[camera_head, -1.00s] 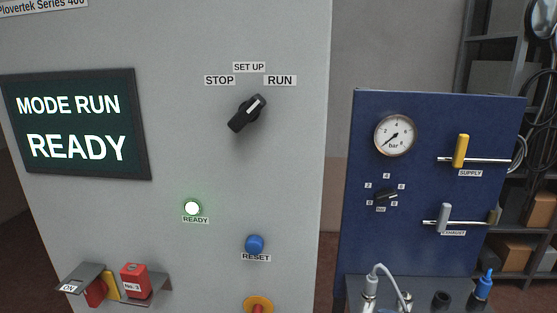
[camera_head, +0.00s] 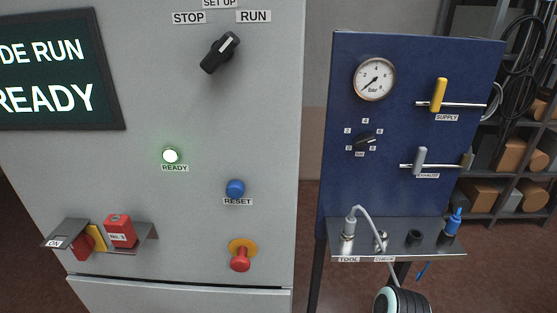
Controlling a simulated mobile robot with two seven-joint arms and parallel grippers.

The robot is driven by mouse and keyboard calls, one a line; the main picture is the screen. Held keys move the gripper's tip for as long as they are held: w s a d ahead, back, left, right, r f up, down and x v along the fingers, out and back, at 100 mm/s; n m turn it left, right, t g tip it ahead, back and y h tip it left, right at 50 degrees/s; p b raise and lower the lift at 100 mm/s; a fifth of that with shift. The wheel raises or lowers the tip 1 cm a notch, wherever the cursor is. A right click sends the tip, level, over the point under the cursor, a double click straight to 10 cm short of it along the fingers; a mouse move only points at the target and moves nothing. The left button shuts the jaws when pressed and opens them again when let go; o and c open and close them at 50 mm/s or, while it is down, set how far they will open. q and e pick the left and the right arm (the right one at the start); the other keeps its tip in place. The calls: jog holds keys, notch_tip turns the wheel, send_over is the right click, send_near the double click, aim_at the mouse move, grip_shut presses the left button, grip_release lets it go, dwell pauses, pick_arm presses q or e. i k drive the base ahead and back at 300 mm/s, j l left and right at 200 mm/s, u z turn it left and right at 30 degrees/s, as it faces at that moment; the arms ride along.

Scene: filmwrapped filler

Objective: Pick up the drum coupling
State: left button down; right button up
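No part is marked legibly as the drum coupling, so I cannot tell for sure which it is. On the metal shelf (camera_head: 430,249) under the blue panel, a silver coupling (camera_head: 349,228) stands at the left above a TOOL label.
The blue panel (camera_head: 400,110) carries a gauge (camera_head: 375,79), a small dial, a yellow SUPPLY lever (camera_head: 439,95) and a grey EXHAUST lever (camera_head: 420,160). The grey cabinet (camera_head: 200,120) stands left, its switch at RUN. Shelves with boxes stand behind right.

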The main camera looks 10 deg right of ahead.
aim_at(348, 231)
jog(key=z, duration=1.25)
jog(key=u, duration=1.65)
jog(key=k+l+u, duration=0.1)
jog(key=l+u, duration=0.2)
jog(key=l, duration=0.75)
